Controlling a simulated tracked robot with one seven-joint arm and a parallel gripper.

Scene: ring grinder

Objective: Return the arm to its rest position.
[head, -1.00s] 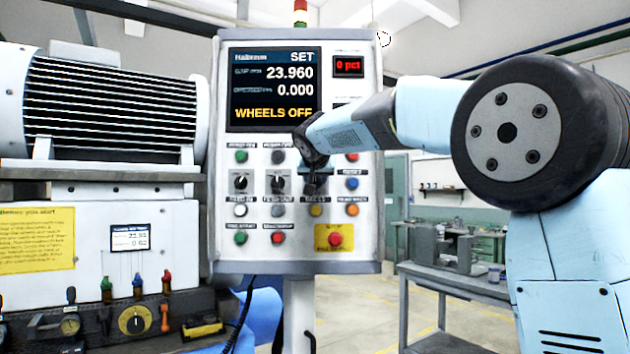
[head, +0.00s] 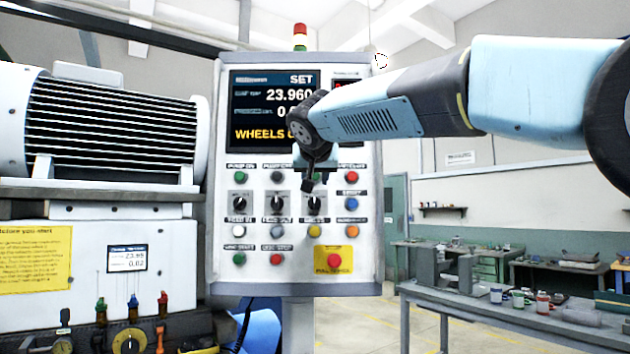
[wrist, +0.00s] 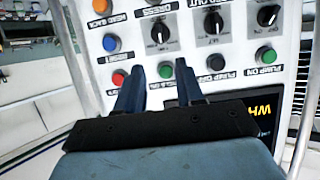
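My gripper (head: 308,182) is in front of the control panel (head: 370,262), over the upper button rows. In the wrist view its two dark fingers (wrist: 158,68) stand apart with nothing between them, so it is open and empty. A green button (wrist: 165,70) shows behind the gap, apart from the fingers as far as I can tell. My blue and black arm reaches in from the right and covers part of the screen (head: 262,80), which reads "SET", "23.960" and "WHEELS O…", the rest hidden.
A grinder motor (head: 110,125) stands close on the left above a white machine body (head: 190,240). A yellow-backed red button (head: 334,260) is low on the panel. A workbench (head: 500,322) with small cans is at the right. A stack light (head: 300,35) tops the panel.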

